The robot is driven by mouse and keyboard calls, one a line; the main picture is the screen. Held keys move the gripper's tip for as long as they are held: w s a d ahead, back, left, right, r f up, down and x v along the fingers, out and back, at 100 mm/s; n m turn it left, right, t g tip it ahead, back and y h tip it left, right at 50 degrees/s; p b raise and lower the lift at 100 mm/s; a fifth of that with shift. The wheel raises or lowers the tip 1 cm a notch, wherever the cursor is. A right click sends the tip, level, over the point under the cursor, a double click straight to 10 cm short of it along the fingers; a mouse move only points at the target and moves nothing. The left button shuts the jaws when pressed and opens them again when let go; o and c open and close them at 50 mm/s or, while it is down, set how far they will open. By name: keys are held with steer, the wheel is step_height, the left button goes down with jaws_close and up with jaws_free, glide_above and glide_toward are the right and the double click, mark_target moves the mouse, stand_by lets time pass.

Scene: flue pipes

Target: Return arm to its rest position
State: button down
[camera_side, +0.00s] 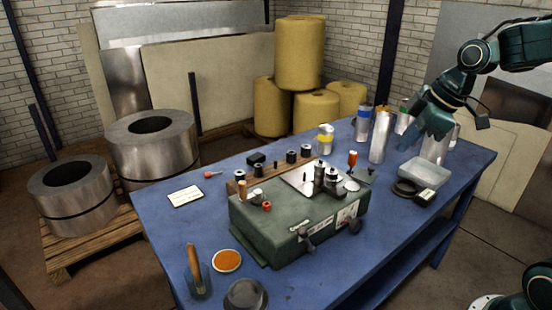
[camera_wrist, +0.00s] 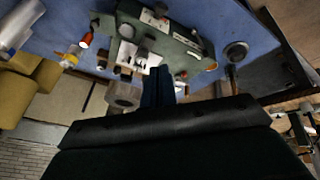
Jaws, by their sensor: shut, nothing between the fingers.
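My gripper (camera_side: 432,128) is at the upper right in the side view, above the back right part of the blue table (camera_side: 160,222). It is shut and empty. In the wrist view its closed fingers (camera_wrist: 157,88) show in the middle, in front of the far-off table scene. In the side view shiny metal pipes stand around and behind it: one upright pipe (camera_side: 380,136) is to its left, and another (camera_side: 434,147) shows partly behind or below it. I cannot tell how much room lies between the fingers and the pipe below.
A green machine (camera_side: 290,225) sits mid-table; it also shows in the wrist view (camera_wrist: 180,42). Cans (camera_side: 363,122), a clear tray (camera_side: 424,172) and a dark round dish (camera_side: 405,188) are at the right. Steel coils (camera_side: 150,155) and yellow rolls (camera_side: 300,55) stand behind the table.

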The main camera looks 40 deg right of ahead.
steer(key=s+a+m, duration=0.4)
steer(key=s, duration=0.3)
steer(key=s+a+r+m+h, duration=0.1)
steer(key=s+a+m, duration=0.2)
steer(key=s, duration=0.5)
steer(key=shift+s+a+m+t, duration=0.15)
steer(key=shift+a+m+t, duration=0.25)
steer(key=shift+m, duration=0.2)
steer(key=shift+r, duration=0.1)
